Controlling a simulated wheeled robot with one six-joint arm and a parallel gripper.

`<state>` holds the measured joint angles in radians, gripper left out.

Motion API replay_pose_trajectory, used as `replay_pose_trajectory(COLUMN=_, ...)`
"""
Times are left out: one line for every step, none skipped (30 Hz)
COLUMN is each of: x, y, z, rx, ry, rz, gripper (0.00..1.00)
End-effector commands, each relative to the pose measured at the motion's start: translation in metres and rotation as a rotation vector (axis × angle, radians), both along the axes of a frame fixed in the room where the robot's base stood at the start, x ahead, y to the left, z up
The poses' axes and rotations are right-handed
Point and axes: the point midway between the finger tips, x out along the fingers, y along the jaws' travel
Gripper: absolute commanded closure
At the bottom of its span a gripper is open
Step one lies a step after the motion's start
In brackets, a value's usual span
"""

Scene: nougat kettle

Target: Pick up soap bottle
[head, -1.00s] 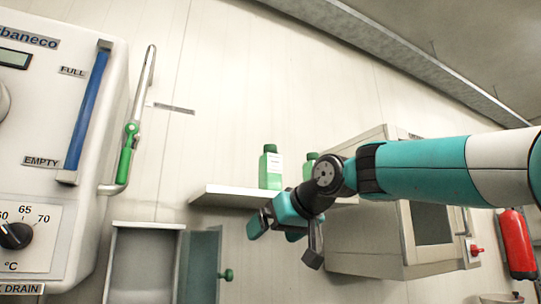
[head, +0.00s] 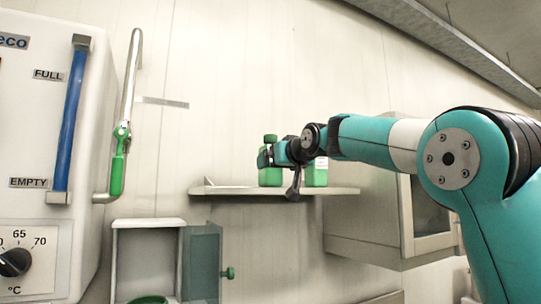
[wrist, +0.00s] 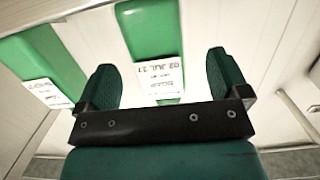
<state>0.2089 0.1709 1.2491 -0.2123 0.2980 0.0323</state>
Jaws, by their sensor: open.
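Two green soap bottles with white labels stand on a wall shelf (head: 230,190). The left bottle (head: 270,179) is partly hidden behind my gripper (head: 264,157), with its cap showing above. The right bottle (head: 315,177) is partly covered by my wrist. In the wrist view, my gripper (wrist: 164,78) is open with nothing clamped. One green bottle (wrist: 152,32) with its label shows in the gap between the fingers; whether it is fully between them I cannot tell. The other bottle (wrist: 42,62) lies outside the left finger.
A grey wall cabinet (head: 365,215) hangs right of the shelf, close under my arm. An open box with a door (head: 203,262) is below left of the shelf. A white machine (head: 40,130) with a tap pipe (head: 128,110) stands at the left. The wall above the shelf is clear.

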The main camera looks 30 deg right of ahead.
Motion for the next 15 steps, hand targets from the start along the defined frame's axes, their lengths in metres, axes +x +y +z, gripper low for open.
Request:
replay_pose_trajectory(x=0.003, y=0.0, z=0.001, rx=0.0, ry=0.0, rz=0.0, gripper=0.06)
replay_pose_trajectory(x=0.004, y=0.0, z=0.001, rx=0.0, ry=0.0, rz=0.0, gripper=0.06)
replay_pose_trajectory(x=0.006, y=0.0, z=0.001, rx=0.0, ry=0.001, rz=0.0, gripper=0.06)
replay_pose_trajectory(x=0.008, y=-0.001, z=0.001, rx=0.0, ry=0.001, rz=0.0, gripper=0.06)
replay_pose_trajectory(x=0.011, y=-0.001, z=0.002, rx=0.0, ry=0.001, rz=0.0, gripper=0.06)
replay_pose_trajectory(x=0.015, y=-0.002, z=0.003, rx=0.0, ry=0.002, rz=0.0, gripper=0.06)
replay_pose_trajectory(x=0.019, y=-0.002, z=0.004, rx=0.0, ry=0.003, rz=0.0, gripper=0.06)
replay_pose_trajectory(x=0.023, y=-0.003, z=0.004, rx=0.0, ry=0.003, rz=0.0, gripper=0.06)
replay_pose_trajectory(x=0.028, y=-0.003, z=0.005, rx=0.0, ry=0.003, rz=0.0, gripper=0.06)
replay_pose_trajectory(x=0.032, y=-0.004, z=0.004, rx=0.0, ry=0.003, rz=0.0, gripper=0.06)
replay_pose_trajectory(x=0.035, y=-0.004, z=0.004, rx=0.0, ry=0.003, rz=0.0, gripper=0.06)
replay_pose_trajectory(x=0.041, y=-0.004, z=0.002, rx=0.001, ry=0.003, rz=0.001, gripper=0.06)
replay_pose_trajectory(x=0.044, y=-0.004, z=0.001, rx=0.001, ry=0.003, rz=0.001, gripper=0.06)
replay_pose_trajectory(x=0.048, y=-0.004, z=0.0, rx=0.001, ry=0.003, rz=0.001, gripper=0.06)
replay_pose_trajectory(x=0.051, y=-0.004, z=-0.001, rx=0.0, ry=0.001, rz=0.001, gripper=0.06)
